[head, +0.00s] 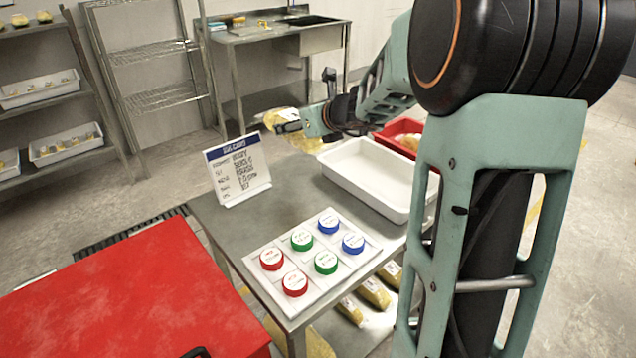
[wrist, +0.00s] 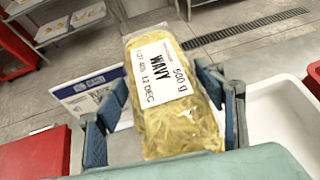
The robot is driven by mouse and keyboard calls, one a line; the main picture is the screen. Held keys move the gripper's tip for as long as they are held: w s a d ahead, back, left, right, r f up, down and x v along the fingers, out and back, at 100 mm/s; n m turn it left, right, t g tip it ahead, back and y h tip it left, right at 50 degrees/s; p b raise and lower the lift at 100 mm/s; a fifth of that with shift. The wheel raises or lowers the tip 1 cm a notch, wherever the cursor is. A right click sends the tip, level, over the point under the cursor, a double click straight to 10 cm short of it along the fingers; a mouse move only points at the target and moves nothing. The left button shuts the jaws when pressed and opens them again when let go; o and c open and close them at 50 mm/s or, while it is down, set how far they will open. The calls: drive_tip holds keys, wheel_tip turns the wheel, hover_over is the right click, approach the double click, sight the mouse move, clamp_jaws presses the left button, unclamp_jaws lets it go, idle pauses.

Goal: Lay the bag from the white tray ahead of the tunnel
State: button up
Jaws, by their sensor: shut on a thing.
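My gripper (head: 304,122) is above the back edge of the steel table in the head view. It is shut on a yellow bag (head: 285,121), held up in the air. In the wrist view the bag (wrist: 180,113) lies between the two blue-grey fingers, with a white label reading "WAVY", "500 g" and "12 DEC". The white tray (head: 345,176) on the table looks empty where its inside shows. It also shows at the right of the wrist view (wrist: 270,125). I see no tunnel or belt in either view.
A sign card (head: 238,170) stands on the table, and a board with red, green and blue round pieces (head: 284,262) lies at the front. A red tray (head: 388,130) with something in it is behind the white tray. A red surface (head: 140,300) is at the lower left.

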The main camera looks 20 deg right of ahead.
wheel_tip(320, 180, down, 15)
drive_tip(key=b, duration=0.6)
drive_tip(key=o, duration=1.7)
drive_tip(key=shift+f, duration=0.15)
drive_tip(key=shift+o, duration=0.2)
